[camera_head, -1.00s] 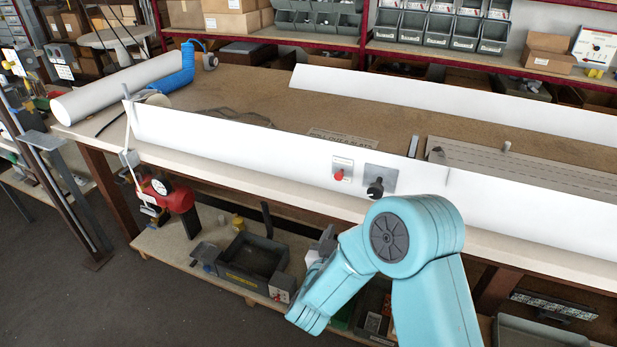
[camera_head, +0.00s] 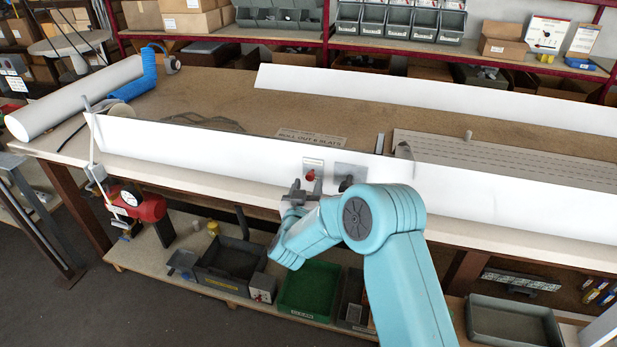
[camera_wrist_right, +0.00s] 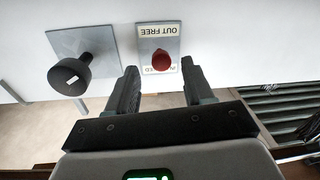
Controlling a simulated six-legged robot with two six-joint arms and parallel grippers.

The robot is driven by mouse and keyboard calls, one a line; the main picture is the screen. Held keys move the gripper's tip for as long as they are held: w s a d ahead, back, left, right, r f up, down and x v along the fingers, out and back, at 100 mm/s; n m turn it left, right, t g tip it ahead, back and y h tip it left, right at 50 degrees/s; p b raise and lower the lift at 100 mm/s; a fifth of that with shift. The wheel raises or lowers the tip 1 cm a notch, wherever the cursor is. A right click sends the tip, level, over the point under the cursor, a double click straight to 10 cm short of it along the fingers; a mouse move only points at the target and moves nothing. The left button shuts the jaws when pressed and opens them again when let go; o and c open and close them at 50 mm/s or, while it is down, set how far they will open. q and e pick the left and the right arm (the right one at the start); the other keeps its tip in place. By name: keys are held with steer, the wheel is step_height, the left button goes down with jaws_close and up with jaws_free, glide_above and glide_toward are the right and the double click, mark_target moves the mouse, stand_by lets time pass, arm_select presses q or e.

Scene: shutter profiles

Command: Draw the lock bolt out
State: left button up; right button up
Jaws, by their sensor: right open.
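The lock bolt's red knob (camera_head: 310,175) sits on a small white label plate on the front face of the long white panel. In the right wrist view the red knob (camera_wrist_right: 161,60) shows against the label (camera_wrist_right: 160,35), which reads upside down "OUT FREE" with a second line partly hidden. My right gripper (camera_head: 306,187) is open and empty in front of the knob. In the wrist view its two fingers (camera_wrist_right: 159,76) stand apart, with the knob seen between them. I cannot tell how far the tips are from the panel. My left gripper is not in view.
A black knob (camera_wrist_right: 72,76) on a grey plate (camera_wrist_right: 97,47) sits close beside the label. The panel (camera_head: 200,155) runs along the bench's front edge. A red dial device (camera_head: 140,203) hangs at left. Trays, one green (camera_head: 310,288), stand on the lower shelf.

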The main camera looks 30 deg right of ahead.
mark_target(310, 179)
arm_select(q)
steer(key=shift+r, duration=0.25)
arm_select(e)
steer(key=shift+x, duration=1.5)
steer(key=shift+w, duration=0.1)
jaws_close()
steer(key=shift+s+a+f+b, duration=0.15)
steer(key=shift+s+a+b, duration=0.15)
steer(key=shift+s+a, duration=0.5)
steer(key=shift+a, duration=0.2)
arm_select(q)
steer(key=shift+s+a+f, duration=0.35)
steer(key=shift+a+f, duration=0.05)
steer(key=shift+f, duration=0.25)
